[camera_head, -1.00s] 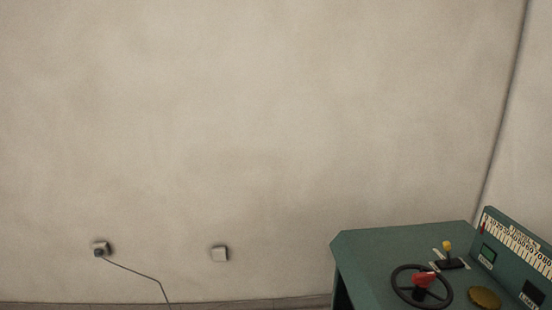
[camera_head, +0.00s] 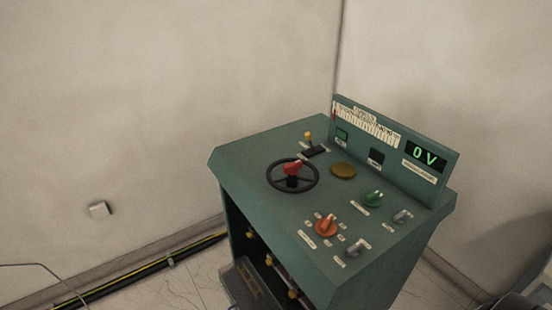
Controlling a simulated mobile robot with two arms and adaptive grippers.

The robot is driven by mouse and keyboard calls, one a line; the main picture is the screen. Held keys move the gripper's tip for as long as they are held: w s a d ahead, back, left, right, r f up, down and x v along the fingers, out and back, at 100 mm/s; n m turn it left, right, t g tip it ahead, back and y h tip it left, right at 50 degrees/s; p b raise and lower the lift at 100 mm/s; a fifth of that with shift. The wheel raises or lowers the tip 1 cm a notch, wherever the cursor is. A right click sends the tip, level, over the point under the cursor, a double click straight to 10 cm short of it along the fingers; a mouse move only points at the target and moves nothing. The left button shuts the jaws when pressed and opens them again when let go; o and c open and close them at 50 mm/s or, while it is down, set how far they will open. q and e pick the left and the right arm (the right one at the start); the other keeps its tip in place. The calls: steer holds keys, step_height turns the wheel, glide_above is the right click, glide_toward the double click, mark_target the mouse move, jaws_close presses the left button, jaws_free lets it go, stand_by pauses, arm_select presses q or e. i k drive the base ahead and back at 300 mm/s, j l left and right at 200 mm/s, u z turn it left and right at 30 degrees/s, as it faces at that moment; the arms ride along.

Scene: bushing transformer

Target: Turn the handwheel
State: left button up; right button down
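The handwheel (camera_head: 313,181) is a black spoked ring with a red part at its hub. It lies on the top of a green control console (camera_head: 255,150), left of a round brass-coloured disc. Nothing touches the handwheel. Neither of my grippers shows in the head view.
The console top also carries a yellow-tipped lever (camera_head: 308,136), a brass disc (camera_head: 343,171), an orange knob (camera_head: 326,226), a green knob (camera_head: 373,198) and grey switches. Its back panel has a display (camera_head: 425,156) reading 0 V. A yellow-black cable (camera_head: 130,273) runs along the wall base.

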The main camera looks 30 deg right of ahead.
mark_target(292, 169)
steer(key=z, duration=1)
steer(key=k+l+u, duration=0.15)
steer(key=l+u, duration=0.35)
steer(key=j, duration=0.1)
